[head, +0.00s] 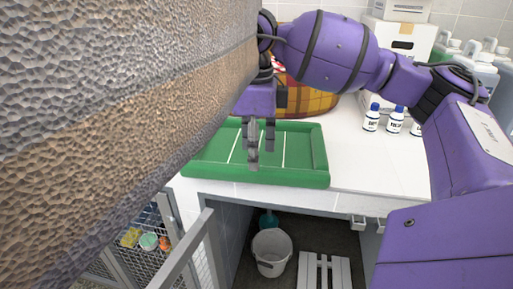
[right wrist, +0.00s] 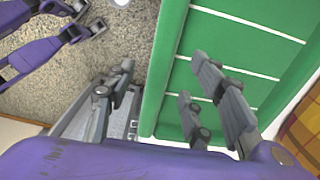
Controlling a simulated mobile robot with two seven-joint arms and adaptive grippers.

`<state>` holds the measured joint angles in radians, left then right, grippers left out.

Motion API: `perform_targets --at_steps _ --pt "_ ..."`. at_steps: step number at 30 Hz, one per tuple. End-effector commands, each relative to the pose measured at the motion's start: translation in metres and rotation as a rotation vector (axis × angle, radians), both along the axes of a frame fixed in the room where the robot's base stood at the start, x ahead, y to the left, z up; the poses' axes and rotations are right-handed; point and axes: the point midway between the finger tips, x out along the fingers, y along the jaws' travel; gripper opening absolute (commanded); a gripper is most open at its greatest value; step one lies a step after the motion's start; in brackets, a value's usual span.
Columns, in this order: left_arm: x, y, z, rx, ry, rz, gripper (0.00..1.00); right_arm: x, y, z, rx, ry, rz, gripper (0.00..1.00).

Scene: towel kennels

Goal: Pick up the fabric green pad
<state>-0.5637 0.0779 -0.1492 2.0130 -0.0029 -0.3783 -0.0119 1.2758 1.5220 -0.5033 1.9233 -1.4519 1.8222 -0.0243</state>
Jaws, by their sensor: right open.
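The green pad (head: 306,178) lies on the white counter, with a raised padded rim and white lines across its inside. In the right wrist view the pad (right wrist: 240,60) fills the middle and right. My right gripper (head: 262,148) is open and points down over the pad's front middle in the head view. In the right wrist view its fingers (right wrist: 152,85) stand apart, with the pad's edge between them; whether they touch it I cannot tell. My left gripper (right wrist: 80,25) shows small at the top left of the right wrist view, its jaw state unclear; it is out of the head view.
A rough stone-like surface (head: 110,100) blocks the head view's left. Below are a bucket (head: 271,252) and a metal mesh gate (head: 205,250).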

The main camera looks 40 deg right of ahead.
Motion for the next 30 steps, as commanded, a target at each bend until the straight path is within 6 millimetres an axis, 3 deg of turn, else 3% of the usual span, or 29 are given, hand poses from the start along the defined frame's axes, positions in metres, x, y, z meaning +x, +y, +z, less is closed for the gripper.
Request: perform_targets --at_steps 10,20,30 --pt "0.018 -0.004 0.014 -0.007 -0.038 -0.002 0.29 0.003 0.005 -0.047 0.004 0.001 0.002 0.48" --pt "0.016 -0.004 0.013 -0.008 -0.033 -0.001 0.29 0.003 0.005 -0.054 0.004 -0.001 0.002 0.47" --pt "0.013 -0.004 0.012 -0.007 -0.027 0.001 0.29 0.003 0.006 -0.054 0.004 -0.001 0.002 0.03"
